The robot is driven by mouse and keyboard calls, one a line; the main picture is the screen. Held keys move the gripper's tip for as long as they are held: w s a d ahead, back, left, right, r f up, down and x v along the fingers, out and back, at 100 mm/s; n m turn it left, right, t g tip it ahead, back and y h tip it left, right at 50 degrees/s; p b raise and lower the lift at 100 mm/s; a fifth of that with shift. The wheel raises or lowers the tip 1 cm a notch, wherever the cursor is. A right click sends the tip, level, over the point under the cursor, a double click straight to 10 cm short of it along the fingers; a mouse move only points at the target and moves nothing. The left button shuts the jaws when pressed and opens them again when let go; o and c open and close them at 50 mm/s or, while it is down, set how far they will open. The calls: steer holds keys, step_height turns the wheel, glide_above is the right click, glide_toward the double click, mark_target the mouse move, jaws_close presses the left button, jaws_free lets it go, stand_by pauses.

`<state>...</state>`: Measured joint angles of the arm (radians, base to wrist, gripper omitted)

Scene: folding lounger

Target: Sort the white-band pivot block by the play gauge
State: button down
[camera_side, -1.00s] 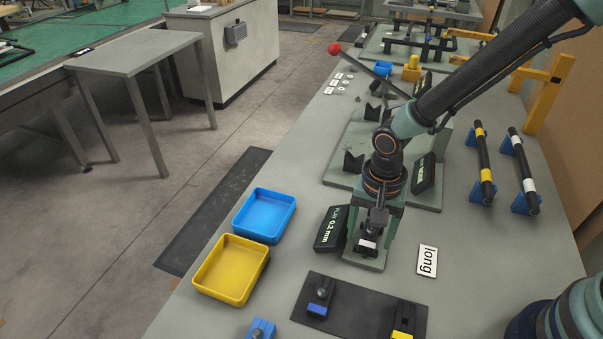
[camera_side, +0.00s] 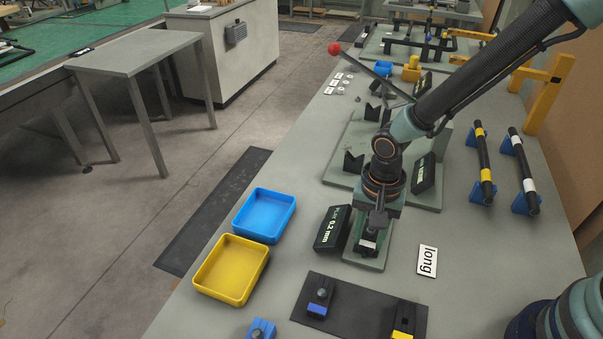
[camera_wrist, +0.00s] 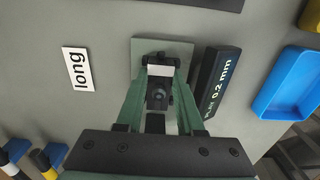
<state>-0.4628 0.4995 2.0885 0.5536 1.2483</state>
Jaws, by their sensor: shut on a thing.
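The white-band pivot block (camera_side: 369,246) is a small dark block with a white band. It sits on the green base plate (camera_side: 371,266) of the play gauge, and in the wrist view it shows between my green fingers (camera_wrist: 158,93). My gripper (camera_side: 371,236) points down over the plate and is shut on the block; the fingers partly hide it. The gauge's black display (camera_side: 332,229) stands just left of the plate in the side view and reads "PLAY 0.2 mm"; it also shows in the wrist view (camera_wrist: 221,87).
A blue tray (camera_side: 264,238) and a yellow tray (camera_side: 232,296) lie left of the gauge. A dark mat (camera_side: 357,314) in front carries a blue-band block (camera_side: 319,300) and a yellow-band block (camera_side: 404,322). A "long" card (camera_side: 427,261) lies to the right.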

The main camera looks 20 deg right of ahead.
steer(key=shift+r, duration=3)
steer(key=shift+w+a, duration=0.1)
steer(key=w+a+n, duration=0.4)
steer(key=w+a, duration=0.3)
steer(key=w, duration=0.1)
steer(key=n, duration=0.5)
glide_toward(268, 223)
steer(key=shift+f, duration=2.75)
steer(key=shift+f, duration=0.6)
steer(key=shift+c, duration=2.3)
jaws_free()
